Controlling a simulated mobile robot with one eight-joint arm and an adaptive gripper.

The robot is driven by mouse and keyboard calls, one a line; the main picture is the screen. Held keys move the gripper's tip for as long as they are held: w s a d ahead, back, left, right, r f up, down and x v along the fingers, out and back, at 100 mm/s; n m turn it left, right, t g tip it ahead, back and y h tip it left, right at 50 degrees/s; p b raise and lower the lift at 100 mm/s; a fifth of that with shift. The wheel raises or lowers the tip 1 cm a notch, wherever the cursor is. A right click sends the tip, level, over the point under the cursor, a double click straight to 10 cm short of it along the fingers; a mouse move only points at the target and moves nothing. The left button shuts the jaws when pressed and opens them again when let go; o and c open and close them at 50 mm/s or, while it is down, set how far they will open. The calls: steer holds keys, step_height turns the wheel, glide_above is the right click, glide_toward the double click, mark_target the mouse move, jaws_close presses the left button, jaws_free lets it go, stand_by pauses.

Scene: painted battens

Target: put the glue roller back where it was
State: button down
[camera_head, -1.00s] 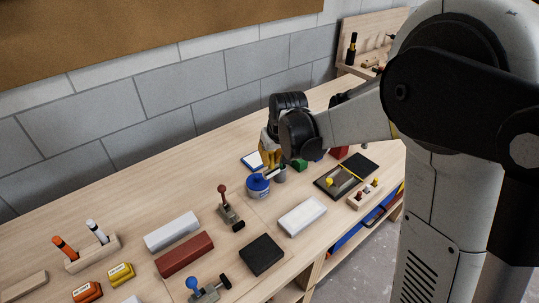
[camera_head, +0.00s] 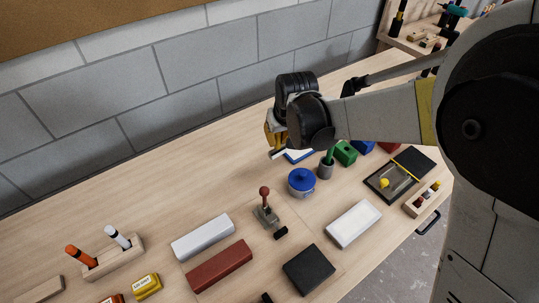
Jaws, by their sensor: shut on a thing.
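My gripper (camera_head: 276,143) is at the end of my arm, above the back part of the workbench, left of a white pad with a blue edge (camera_head: 299,156). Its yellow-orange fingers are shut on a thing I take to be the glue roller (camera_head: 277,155). Only a small pale end of it shows below the fingers; the rest is hidden by the gripper. It appears to be held clear of the bench top.
A red-knobbed clamp-like tool (camera_head: 266,210), white block (camera_head: 353,224), red block (camera_head: 219,266) and black tray (camera_head: 391,182) lie nearer. The back left bench (camera_head: 185,180) is clear.

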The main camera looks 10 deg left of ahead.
steer(key=shift+s+a+f+b, duration=0.1)
steer(key=shift+a+f+b, duration=0.3)
steer(key=shift+f, duration=0.55)
steer(key=shift+s+a+f+b, duration=0.1)
steer(key=shift+a+f+b, duration=0.35)
steer(key=shift+f, duration=0.5)
steer(key=shift+a+f+b, duration=0.25)
steer(key=shift+a+f, duration=0.3)
steer(key=shift+f, duration=0.4)
steer(key=shift+f, duration=0.2)
steer(key=c, duration=1.5)
jaws_free()
steer(key=shift+c, duration=0.2)
steer(key=shift+r, duration=0.15)
